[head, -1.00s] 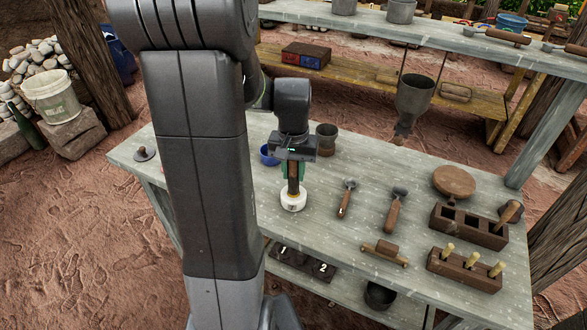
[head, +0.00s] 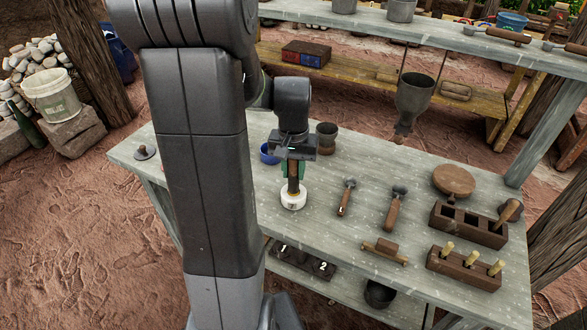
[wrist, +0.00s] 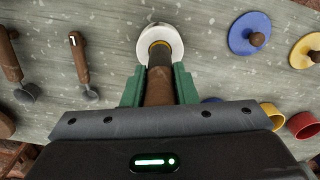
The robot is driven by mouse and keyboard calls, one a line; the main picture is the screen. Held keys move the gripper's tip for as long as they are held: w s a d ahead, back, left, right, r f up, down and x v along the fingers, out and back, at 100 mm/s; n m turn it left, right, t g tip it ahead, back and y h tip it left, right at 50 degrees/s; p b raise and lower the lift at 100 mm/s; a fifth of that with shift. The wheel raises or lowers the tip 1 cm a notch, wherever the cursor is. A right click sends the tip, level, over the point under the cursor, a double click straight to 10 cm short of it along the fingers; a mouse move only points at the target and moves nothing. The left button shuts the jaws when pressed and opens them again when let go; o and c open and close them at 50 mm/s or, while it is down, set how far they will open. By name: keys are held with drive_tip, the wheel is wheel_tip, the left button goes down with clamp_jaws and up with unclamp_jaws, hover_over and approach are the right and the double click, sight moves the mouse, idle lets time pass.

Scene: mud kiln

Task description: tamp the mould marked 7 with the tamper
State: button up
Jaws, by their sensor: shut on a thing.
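My gripper (head: 293,170) is shut on the brown handle of a tool with a round white head. I take this tool as the tamper (head: 294,201). It stands near upright over the grey table, with its white head at or close to the table top. In the wrist view the green fingers grip the handle (wrist: 159,85), and a yellow ring surrounds it at the white head (wrist: 160,43). No mark 7 is readable in either view.
Two spoon-like tools (head: 346,197) (head: 395,206) lie right of my gripper. Dark wooden blocks (head: 464,270) stand at the table's right end. A dark cup (head: 327,138) and a blue cup (head: 268,154) are close behind. Blocks marked 1 and 2 (head: 304,263) sit below.

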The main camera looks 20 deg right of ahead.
drive_tip(key=shift+f+b, duration=0.45)
drive_tip(key=shift+f, duration=0.35)
idle(1.3)
drive_tip(key=shift+r, duration=0.1)
drive_tip(key=shift+r+p, duration=3.5)
drive_tip(key=shift+r, duration=0.75)
